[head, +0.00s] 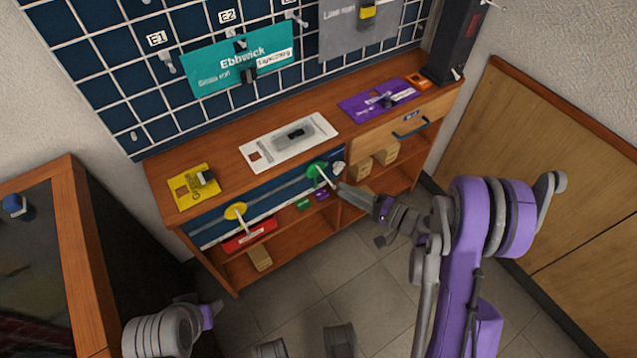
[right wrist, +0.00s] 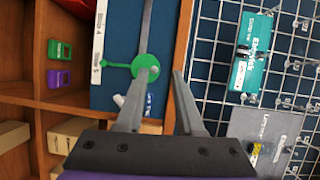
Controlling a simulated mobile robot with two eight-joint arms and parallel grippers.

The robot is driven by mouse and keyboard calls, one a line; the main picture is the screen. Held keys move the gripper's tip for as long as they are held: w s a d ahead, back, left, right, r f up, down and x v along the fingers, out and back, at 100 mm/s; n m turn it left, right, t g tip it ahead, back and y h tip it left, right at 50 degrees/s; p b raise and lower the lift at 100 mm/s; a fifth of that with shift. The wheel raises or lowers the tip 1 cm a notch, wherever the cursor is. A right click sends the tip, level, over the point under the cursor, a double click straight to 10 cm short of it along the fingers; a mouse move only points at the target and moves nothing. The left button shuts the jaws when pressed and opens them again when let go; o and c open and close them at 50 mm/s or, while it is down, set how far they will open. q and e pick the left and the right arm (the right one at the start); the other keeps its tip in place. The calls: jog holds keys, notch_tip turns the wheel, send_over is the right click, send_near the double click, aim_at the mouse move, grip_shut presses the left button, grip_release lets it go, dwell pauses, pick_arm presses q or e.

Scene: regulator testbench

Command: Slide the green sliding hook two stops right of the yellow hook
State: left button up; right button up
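The green sliding hook (head: 317,170) sits on a grey rail along the blue front strip of the wooden bench, toward the right end. In the right wrist view its green disc (right wrist: 147,66) has a thin pointer reaching the white label strip near "Stop 5". The yellow hook (head: 236,211) is on the same strip, farther left in the head view. My right gripper (head: 336,185) is at the green hook's peg. In the right wrist view its fingers (right wrist: 162,75) are apart, and one overlaps the disc; contact is unclear.
The bench top holds a yellow plate (head: 180,198), a white plate (head: 262,160) and a purple plate (head: 355,107). Shelves below hold a red item (head: 262,230) and small boxes (head: 362,168). A white peg (right wrist: 119,101) stands beside the green disc. A grid wall rises behind.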

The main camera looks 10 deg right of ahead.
jog(key=w+a+f+t, duration=0.1)
jog(key=w+a, duration=0.5)
jog(key=w, duration=0.2)
jog(key=shift+m, duration=0.3)
jog(key=shift+w+f, duration=0.1)
jog(key=shift+c, duration=0.2)
grip_shut()
jog(key=shift+f, duration=0.15)
dwell(1.0)
